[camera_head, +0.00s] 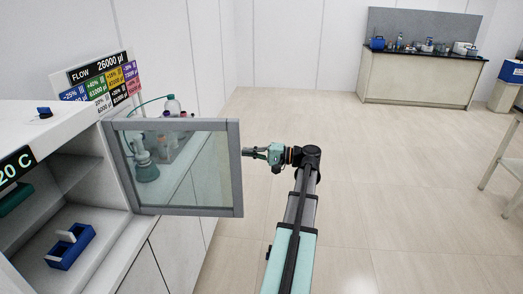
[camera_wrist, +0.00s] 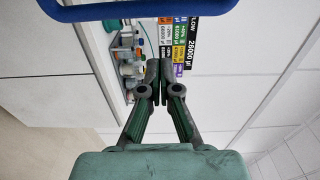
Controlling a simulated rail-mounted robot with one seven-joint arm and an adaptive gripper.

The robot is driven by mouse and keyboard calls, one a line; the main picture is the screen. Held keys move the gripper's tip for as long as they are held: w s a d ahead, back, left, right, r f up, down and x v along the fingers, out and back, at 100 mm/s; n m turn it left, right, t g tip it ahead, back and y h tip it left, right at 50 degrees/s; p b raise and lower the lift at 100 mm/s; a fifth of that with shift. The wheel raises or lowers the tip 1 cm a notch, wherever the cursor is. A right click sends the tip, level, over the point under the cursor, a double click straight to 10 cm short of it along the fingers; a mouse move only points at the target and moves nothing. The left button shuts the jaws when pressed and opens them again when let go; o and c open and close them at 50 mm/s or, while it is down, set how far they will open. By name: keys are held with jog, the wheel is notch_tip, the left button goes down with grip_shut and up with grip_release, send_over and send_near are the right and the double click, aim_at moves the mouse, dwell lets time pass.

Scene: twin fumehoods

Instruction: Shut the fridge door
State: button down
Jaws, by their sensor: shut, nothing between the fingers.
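The fridge (camera_head: 60,150) stands at the left of the head view with its front open. Its glass door (camera_head: 185,165), in a grey frame, is swung wide open and stands out to the right of the opening. My gripper (camera_head: 249,152) is shut and empty, just right of the door's free edge; I cannot tell whether it touches the frame. In the wrist view the two dark fingertips of my gripper (camera_wrist: 153,78) are together with nothing between them. A blue curved bar (camera_wrist: 140,10) crosses the top of that view; I cannot tell what it belongs to.
A blue rack (camera_head: 70,246) sits inside the fridge. Bottles (camera_head: 172,106) and other labware stand on the counter behind the door, partly seen through its glass. A coloured flow sign (camera_head: 103,80) stands behind the fridge.

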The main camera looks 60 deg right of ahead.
jog(key=a+p, duration=0.2)
jog(key=a, duration=0.2)
jog(key=shift+s, duration=0.1)
jog(key=shift+s, duration=0.1)
dwell(0.4)
